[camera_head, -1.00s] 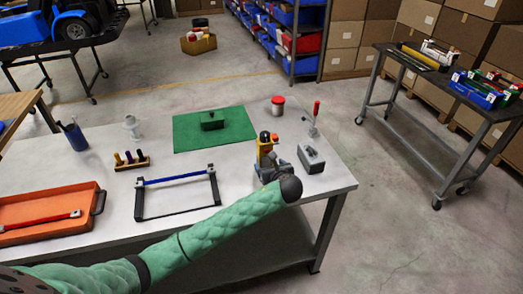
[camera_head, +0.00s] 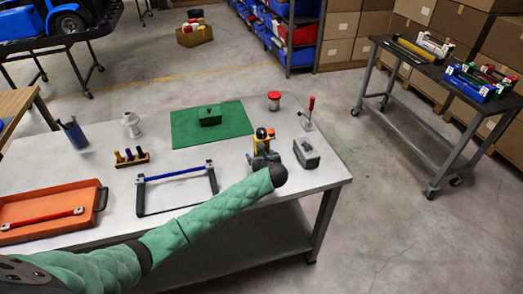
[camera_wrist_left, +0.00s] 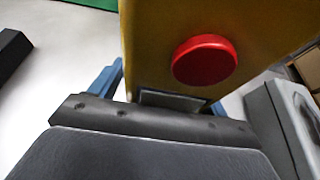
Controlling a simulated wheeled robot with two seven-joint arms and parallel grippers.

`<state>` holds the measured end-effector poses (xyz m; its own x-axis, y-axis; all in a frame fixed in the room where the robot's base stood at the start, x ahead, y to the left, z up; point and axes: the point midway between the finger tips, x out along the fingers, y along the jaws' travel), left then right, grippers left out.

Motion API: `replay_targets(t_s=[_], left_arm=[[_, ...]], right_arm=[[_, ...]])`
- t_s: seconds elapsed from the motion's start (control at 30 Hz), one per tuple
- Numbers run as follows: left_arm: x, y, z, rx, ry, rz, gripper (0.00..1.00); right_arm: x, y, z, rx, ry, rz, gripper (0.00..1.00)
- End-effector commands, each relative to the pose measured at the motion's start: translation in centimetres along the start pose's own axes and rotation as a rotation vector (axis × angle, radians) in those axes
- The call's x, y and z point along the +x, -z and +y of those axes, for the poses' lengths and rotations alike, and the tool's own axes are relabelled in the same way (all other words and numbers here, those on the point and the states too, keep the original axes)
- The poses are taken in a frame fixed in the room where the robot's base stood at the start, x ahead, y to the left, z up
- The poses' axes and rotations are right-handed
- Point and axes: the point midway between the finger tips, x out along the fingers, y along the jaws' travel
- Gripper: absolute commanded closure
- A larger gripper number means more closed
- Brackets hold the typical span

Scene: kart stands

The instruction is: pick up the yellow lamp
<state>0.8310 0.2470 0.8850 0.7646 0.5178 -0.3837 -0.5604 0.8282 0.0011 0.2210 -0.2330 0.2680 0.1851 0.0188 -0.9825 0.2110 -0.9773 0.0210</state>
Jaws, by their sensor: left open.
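The yellow lamp (camera_head: 259,141) stands on the white worktable in the head view, with a dark top and its lower part hidden by my gripper. In the left wrist view the lamp (camera_wrist_left: 157,35) fills the top middle as a yellow face with a round red button. My left gripper (camera_head: 262,159) is at the near side of the lamp. Its blue fingers show to the left and right of the lamp's base (camera_wrist_left: 165,95) in the wrist view, and it is open. Whether the fingers touch the lamp cannot be told. My right gripper is out of view.
A grey box (camera_head: 307,153) stands close to the right of the lamp. A blue-barred black frame (camera_head: 177,176), an orange tray (camera_head: 45,205) and a rack of small bottles (camera_head: 130,160) are to the left. A green mat (camera_head: 185,128) lies behind.

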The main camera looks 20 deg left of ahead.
Motion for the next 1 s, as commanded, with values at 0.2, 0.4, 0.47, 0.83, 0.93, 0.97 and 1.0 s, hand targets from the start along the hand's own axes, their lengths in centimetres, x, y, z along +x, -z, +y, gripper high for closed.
replay_targets(t_s=[0.2, 0.4, 0.47, 0.83, 0.93, 0.97, 1.0], left_arm=[[0.1, 0.0, 0.0, 0.000, 0.001, 0.000, 0.24], [0.0, 0.0, 0.0, 0.000, 0.001, 0.000, 0.63], [0.0, 0.0, 0.0, 0.000, 0.001, 0.000, 0.75], [-0.1, -0.4, -0.1, -0.001, 0.002, -0.002, 0.83], [-0.4, -1.2, -0.1, -0.003, 0.003, -0.004, 0.83], [-0.5, -1.5, -0.1, -0.003, 0.002, -0.004, 0.83], [-0.8, -2.0, -0.1, -0.003, 0.003, -0.004, 0.83]], right_arm=[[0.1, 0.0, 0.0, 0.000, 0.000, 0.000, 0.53], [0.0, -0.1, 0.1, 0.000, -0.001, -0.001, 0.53], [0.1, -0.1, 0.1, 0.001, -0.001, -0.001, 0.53], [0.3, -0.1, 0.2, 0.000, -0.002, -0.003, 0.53], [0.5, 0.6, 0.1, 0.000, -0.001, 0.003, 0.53], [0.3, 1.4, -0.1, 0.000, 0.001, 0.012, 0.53], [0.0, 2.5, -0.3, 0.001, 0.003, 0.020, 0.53]])
